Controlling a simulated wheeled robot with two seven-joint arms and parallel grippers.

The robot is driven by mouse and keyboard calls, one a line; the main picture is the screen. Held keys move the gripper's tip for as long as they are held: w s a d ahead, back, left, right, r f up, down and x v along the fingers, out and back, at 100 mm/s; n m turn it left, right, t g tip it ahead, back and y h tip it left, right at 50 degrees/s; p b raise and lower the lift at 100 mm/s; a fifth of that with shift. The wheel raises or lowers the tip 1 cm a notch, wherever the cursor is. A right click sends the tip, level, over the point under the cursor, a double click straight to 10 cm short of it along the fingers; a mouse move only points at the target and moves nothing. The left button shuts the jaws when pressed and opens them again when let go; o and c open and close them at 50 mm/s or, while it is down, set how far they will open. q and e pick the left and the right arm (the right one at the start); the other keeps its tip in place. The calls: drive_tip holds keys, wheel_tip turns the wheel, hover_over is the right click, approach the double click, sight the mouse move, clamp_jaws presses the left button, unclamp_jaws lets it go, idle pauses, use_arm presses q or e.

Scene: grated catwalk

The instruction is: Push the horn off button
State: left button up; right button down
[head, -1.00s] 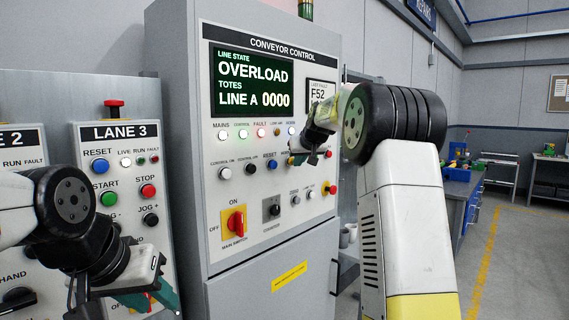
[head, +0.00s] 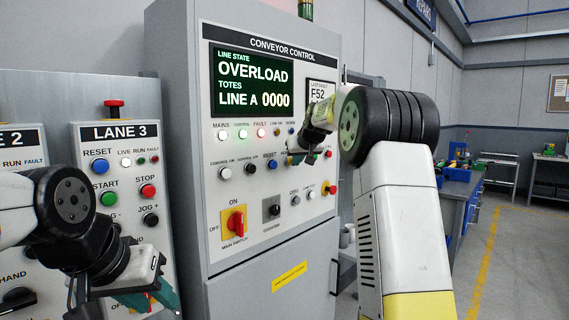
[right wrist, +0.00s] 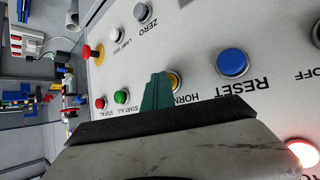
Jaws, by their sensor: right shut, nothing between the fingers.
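The horn button (right wrist: 177,82), with a yellow-orange rim, is on the conveyor control panel (head: 262,205). In the right wrist view its label reads "HORN", with the rest covered. My right gripper (right wrist: 157,92) is shut and empty, its teal fingertips just beside the button and partly over it in that view. Whether they touch it I cannot tell. In the head view my right gripper (head: 298,158) is at the panel's button row, right of the blue reset button (head: 271,165), and hides the horn button. My left gripper (head: 160,294) hangs low before the Lane 3 panel; its jaw opening is unclear.
In the right wrist view, the green start-all button (right wrist: 121,97), red stop-all button (right wrist: 100,103), blue reset button (right wrist: 232,63) and red emergency knob (right wrist: 88,52) surround the fingers. The Lane 3 panel (head: 122,133) stands left. The aisle on the right is clear.

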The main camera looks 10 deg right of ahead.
drive_tip(key=shift+s+d, duration=0.65)
drive_tip(key=shift+s, duration=0.3)
drive_tip(key=s+d, duration=0.1)
drive_tip(key=s, duration=0.1)
drive_tip(key=s+d, duration=0.2)
drive_tip(key=shift+d, duration=0.1)
idle(0.7)
